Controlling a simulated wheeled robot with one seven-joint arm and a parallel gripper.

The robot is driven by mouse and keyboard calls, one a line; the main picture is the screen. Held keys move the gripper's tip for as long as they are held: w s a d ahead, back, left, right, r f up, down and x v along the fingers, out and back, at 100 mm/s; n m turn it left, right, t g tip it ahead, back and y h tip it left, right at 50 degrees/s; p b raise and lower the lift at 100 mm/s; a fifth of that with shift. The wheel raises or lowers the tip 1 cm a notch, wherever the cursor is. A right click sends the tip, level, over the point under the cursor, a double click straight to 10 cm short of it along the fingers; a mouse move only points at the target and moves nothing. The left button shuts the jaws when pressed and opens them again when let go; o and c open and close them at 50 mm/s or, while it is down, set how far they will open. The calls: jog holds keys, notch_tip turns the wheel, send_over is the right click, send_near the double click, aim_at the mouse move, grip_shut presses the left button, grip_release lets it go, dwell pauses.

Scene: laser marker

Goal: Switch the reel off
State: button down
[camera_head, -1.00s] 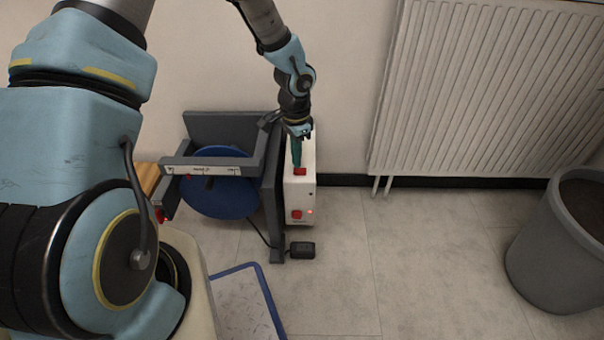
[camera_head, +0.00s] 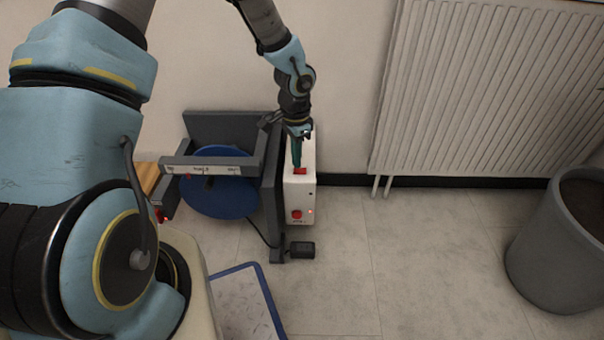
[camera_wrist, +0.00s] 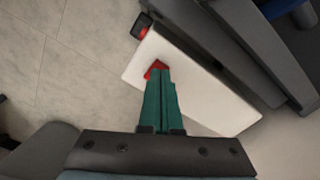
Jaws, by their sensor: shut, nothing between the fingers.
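The reel (camera_head: 217,196) is a blue disc in a dark grey frame on the floor against the wall. A white box (camera_head: 301,196) stands at the frame's right side. It has a red switch (camera_head: 300,171) on top and a red button (camera_head: 296,215) on its front, with a small red light beside the button. My gripper (camera_head: 298,165) is shut, pointing down with its green fingers at the top switch. In the wrist view, the closed fingertips (camera_wrist: 158,72) meet and partly hide the red switch (camera_wrist: 153,66); the switch's exact position cannot be told.
A dark pedal-like block (camera_head: 302,250) lies on the floor before the box. A white radiator (camera_head: 480,90) is on the wall to the right, and a grey bin (camera_head: 548,255) stands at far right. The floor between box and bin is clear.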

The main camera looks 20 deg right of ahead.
jog(key=shift+f+b, duration=0.45)
jog(key=shift+f, duration=0.4)
jog(key=shift+r, duration=0.15)
notch_tip(320, 180, up, 7)
jog(key=p, duration=0.7)
dwell(0.3)
dwell(0.3)
jog(key=w+a+r+n, duration=0.3)
jog(key=a+r+n, duration=0.1)
jog(key=a+r, duration=0.4)
jog(key=s+a+r+n+t, duration=0.1)
jog(key=s+a+r+n, duration=0.1)
jog(key=a+r+n, duration=0.35)
jog(key=s+a+r+n, duration=0.2)
jog(key=s+a, duration=0.1)
jog(key=a, duration=0.6)
jog(key=s+a+r+n+t, duration=0.15)
jog(key=a+r+n, duration=0.25)
jog(key=a, duration=0.4)
jog(key=w+p+v, duration=0.3)
jog(key=p+v, duration=1.1)
jog(key=p, duration=0.1)
jog(key=w+r+p+v, duration=0.1)
jog(key=w+p+v, duration=0.2)
jog(key=p+v, duration=1.1)
notch_tip(320, 180, up, 2)
jog(key=shift+s+d+r+g+p, duration=0.1)
jog(key=shift+s+d+g+p, duration=0.05)
jog(key=shift+g+p, duration=0.3)
